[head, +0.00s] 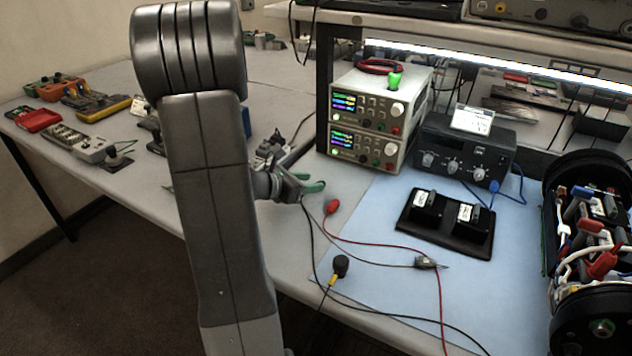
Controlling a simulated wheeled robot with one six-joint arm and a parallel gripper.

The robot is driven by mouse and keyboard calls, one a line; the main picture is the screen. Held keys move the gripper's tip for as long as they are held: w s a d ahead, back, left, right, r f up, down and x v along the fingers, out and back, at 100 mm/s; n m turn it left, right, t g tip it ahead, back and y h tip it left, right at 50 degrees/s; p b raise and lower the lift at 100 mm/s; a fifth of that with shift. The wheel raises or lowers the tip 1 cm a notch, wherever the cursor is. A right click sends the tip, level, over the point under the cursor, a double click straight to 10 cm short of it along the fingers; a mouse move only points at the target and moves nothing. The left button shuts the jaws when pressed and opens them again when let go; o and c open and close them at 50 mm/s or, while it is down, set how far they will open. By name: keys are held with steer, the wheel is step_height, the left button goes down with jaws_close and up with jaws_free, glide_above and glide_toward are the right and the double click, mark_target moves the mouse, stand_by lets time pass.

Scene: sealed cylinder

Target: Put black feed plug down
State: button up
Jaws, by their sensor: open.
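A black plug (340,265) with a yellow band at its lower end is on the bench near the left edge of the blue mat (375,290). A thin dark lead runs from its lower end. My gripper (312,182) is up and to the left of the black plug, clear of it, with green-tipped fingers. The fingers are open and I see nothing held between them. A red plug (331,206) with a red lead lies just below and right of the gripper. My own arm hides part of the bench to the left.
Stacked power supplies (366,144) and a dark box with knobs (465,150) stand at the back. A black tray (446,225) holds two black blocks. An open cylinder with wiring (590,250) is at the right. Loose leads cross the mat's front.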

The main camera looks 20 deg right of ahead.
steer(key=v, duration=0.9)
steer(key=shift+b, duration=0.4)
steer(key=shift+f, duration=0.1)
steer(key=p+x, duration=0.1)
steer(key=x, duration=0.9)
steer(key=shift+d, duration=0.35)
steer(key=shift+w+d+f+b, duration=0.3)
steer(key=shift+d+f+b, duration=0.25)
steer(key=shift+f, duration=0.5)
steer(key=shift+r, duration=0.25)
steer(key=shift+f, duration=0.1)
